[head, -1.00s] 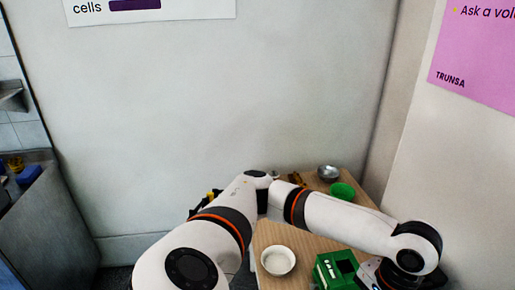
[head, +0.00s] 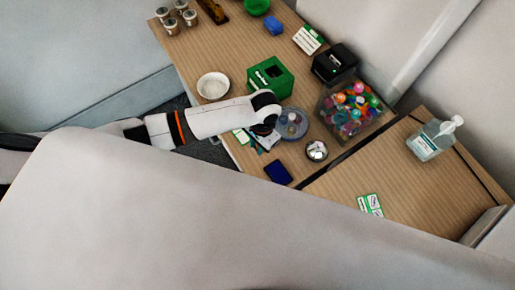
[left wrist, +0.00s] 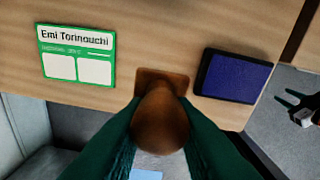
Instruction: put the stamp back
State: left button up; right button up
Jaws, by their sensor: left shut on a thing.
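My left gripper (head: 258,147) is over the near edge of the table (head: 215,45). In the left wrist view its dark green fingers (left wrist: 160,140) are shut on the stamp. The stamp (left wrist: 160,118) has a round brown wooden handle and a square wooden base. Its base is between a name card (left wrist: 78,57) and a dark blue ink pad (left wrist: 233,76); I cannot tell whether it touches the table. The ink pad (head: 278,172) also shows in the head view. My right gripper (left wrist: 292,104) seems to show at the right of the left wrist view, fingers apart.
A green slotted box (head: 270,78), a white bowl (head: 213,86), a round grey tray (head: 292,124) and a small round tin (head: 316,151) stand near the gripper. A clear bin of colourful caps (head: 355,108) and a sanitizer bottle (head: 434,140) are further right.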

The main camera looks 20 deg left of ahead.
pick_arm(q)
jog(key=shift+f, duration=2.25)
jog(key=shift+f, duration=0.15)
jog(key=o, duration=0.8)
jog(key=r, duration=0.4)
jog(key=w+r, duration=0.1)
jog(key=r, duration=0.7)
jog(key=shift+w+d+r, duration=0.15)
jog(key=shift+d, duration=0.2)
